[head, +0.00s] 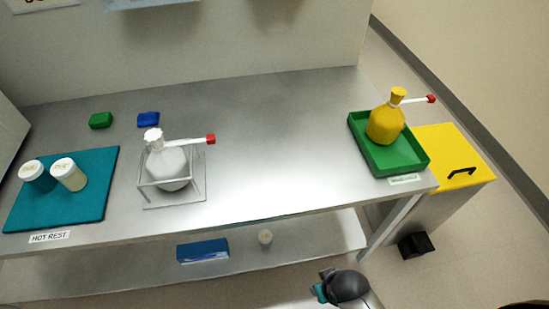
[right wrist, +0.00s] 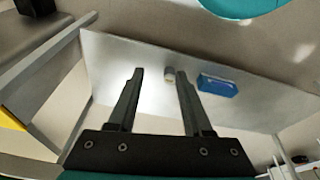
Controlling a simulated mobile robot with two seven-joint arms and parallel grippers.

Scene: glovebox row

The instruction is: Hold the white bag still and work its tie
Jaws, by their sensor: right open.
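The white bag (head: 170,168) stands upright in a square wire stand (head: 199,178) on the bench, left of the middle. Its gathered neck sticks up. Its tie (head: 188,141) is a pale strip reaching right from the neck to a red end (head: 210,139). No gripper touches the bag. My right gripper shows in the right wrist view (right wrist: 160,72), with its two dark fingers apart and nothing between them. Beyond its fingers are the lower shelf and the things on it. My left gripper is not in view.
A yellow bag (head: 384,125) with a similar red-ended tie sits in a green tray (head: 408,165) at right. Two jars stand on a teal mat (head: 90,205) at left. A blue box (head: 202,250) and small jar (head: 265,237) lie on the lower shelf. The middle bench is clear.

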